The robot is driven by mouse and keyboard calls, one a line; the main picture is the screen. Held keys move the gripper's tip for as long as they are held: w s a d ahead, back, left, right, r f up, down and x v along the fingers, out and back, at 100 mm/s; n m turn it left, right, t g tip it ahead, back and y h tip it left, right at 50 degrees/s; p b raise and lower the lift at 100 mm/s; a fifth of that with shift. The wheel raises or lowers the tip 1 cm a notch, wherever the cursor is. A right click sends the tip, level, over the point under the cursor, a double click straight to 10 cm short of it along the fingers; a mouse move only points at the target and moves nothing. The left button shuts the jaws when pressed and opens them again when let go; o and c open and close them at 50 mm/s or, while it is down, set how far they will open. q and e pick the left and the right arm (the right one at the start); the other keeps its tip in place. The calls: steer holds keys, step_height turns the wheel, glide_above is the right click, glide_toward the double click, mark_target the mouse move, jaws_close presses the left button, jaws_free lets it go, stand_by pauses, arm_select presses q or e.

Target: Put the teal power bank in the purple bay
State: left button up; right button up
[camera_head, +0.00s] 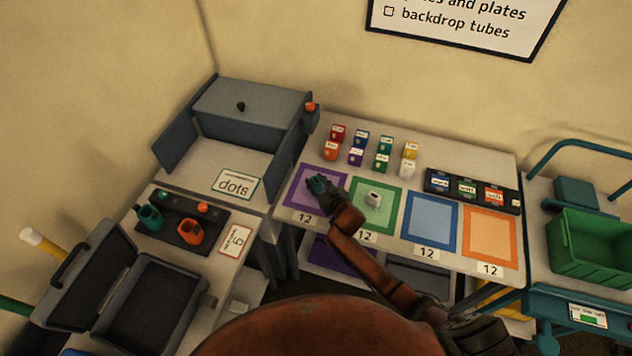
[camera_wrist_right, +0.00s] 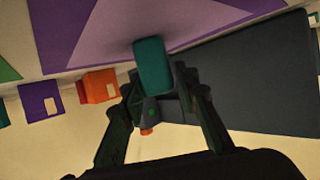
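The teal power bank (camera_wrist_right: 152,68) is between the fingers of my right gripper (camera_wrist_right: 155,82), which is shut on it. In the head view my right gripper (camera_head: 320,187) and the teal block are over the purple bay (camera_head: 301,198), a purple-bordered square at the left end of the prop table. The purple bay also shows in the wrist view (camera_wrist_right: 100,38), behind the power bank. I cannot tell whether the power bank touches the bay surface. My left gripper is not in view.
The blue bay (camera_head: 430,222) and orange bay (camera_head: 488,237) are empty. Several small coloured boxes (camera_head: 383,143) stand behind. A grey booth (camera_head: 250,112) stands left of the purple bay.

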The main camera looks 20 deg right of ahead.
steer(key=shift+o, duration=1.1)
steer(key=shift+r, duration=0.15)
steer(key=shift+s+r, duration=0.15)
steer(key=shift+s, duration=0.15)
steer(key=p+v, duration=0.1)
steer(key=v, duration=1)
steer(key=shift+s+p, duration=0.15)
steer(key=shift+p, duration=0.2)
